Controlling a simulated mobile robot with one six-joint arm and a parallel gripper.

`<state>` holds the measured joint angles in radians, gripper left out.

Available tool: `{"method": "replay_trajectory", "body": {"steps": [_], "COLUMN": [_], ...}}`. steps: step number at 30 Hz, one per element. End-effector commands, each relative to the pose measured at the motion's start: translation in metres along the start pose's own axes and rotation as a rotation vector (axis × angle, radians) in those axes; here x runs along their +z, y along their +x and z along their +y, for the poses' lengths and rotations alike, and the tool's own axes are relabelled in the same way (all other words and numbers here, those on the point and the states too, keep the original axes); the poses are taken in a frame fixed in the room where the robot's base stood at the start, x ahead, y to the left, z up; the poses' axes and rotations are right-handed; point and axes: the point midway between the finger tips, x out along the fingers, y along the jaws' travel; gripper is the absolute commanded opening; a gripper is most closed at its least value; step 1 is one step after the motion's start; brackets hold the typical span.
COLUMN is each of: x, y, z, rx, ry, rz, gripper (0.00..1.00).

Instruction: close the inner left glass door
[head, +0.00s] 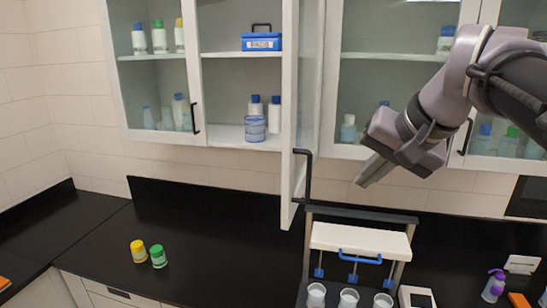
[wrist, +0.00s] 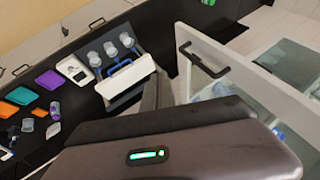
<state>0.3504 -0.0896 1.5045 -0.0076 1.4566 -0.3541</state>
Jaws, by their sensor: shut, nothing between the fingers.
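The inner left glass door (head: 307,80) stands wide open in the head view, swung out from the wall cabinet. It shows nearly edge-on, with a white frame and a black bar handle (head: 302,176) near its lower free edge. In the wrist view a white-framed glass door (wrist: 250,72) with a black handle (wrist: 203,61) fills the right; it appears to be the same door. My gripper (head: 361,184) is shut and empty. It is to the right of the door in the head view, apart from it, pointing down and left. The wrist view does not clearly show the fingertips.
The open compartment holds a blue box (head: 261,41), a blue cup (head: 255,128) and bottles. Yellow (head: 138,251) and green (head: 158,256) jars stand on the black counter. The counter between jars and rack is clear.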

Motion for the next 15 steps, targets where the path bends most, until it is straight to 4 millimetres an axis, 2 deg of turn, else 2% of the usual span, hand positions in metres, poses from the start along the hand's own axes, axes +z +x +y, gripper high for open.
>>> {"method": "replay_trajectory", "body": {"steps": [15], "x": [0.003], "y": [0.104], "z": [-0.002], "rx": [-0.001], "ry": [-0.003], "rz": [-0.003], "gripper": [0.00]}}
